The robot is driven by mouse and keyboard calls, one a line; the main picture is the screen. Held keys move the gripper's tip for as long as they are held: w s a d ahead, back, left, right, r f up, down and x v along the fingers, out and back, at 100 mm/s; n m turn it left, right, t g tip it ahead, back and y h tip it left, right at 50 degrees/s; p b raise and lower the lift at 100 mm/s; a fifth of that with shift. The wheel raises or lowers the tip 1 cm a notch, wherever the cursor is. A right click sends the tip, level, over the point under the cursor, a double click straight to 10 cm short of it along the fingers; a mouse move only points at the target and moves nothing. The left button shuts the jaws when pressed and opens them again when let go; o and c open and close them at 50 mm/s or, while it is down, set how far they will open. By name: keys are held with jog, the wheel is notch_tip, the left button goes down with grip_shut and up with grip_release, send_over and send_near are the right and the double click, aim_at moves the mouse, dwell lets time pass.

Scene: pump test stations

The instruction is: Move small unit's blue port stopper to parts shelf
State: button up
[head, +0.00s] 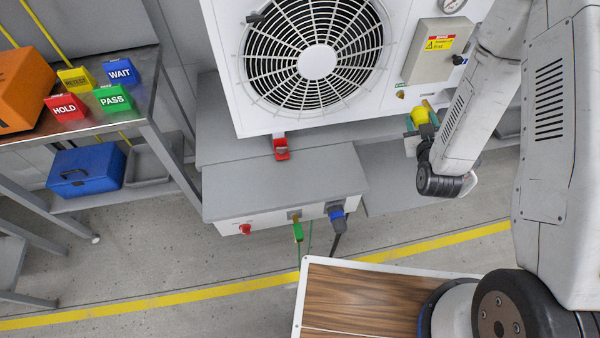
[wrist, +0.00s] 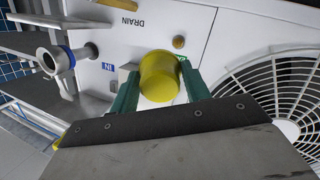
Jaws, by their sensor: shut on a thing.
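A yellow cylindrical stopper (wrist: 160,78) sits between the two green fingers of my gripper (wrist: 158,72), which is shut on it. In the head view the yellow stopper (head: 419,116) shows at the end of my gripper (head: 427,131), beside the lower right of the white fan unit (head: 222,70). In the wrist view a metal pipe port with a blue ring (wrist: 69,57), next to a blue IN label, has an open, bare mouth. The stopper is apart from this port. I cannot tell which surface is the parts shelf.
A metal table (head: 118,118) at the left holds an orange box and several coloured signs. Its lower level holds a blue box (head: 86,169) and a grey tray (head: 150,158). A grey box (head: 250,195) with connectors stands below the fan unit. Floor between is clear.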

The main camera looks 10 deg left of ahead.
jog(key=w+a+r+n+g+y, duration=0.1)
jog(key=w+a+r+g, duration=0.2)
jog(key=a, duration=0.4)
jog(key=s+a+f+n+g, duration=0.2)
jog(key=s+a+f+g, duration=0.25)
jog(key=a+g, duration=0.2)
jog(key=s+f+g, duration=0.3)
jog(key=s, duration=0.5)
jog(key=s+d+f+g+h, duration=0.1)
jog(key=s+f+g, duration=0.2)
jog(key=s, duration=0.6)
jog(key=shift+d+n, duration=0.3)
jog(key=shift+g, duration=0.25)
jog(key=shift+h, duration=0.3)
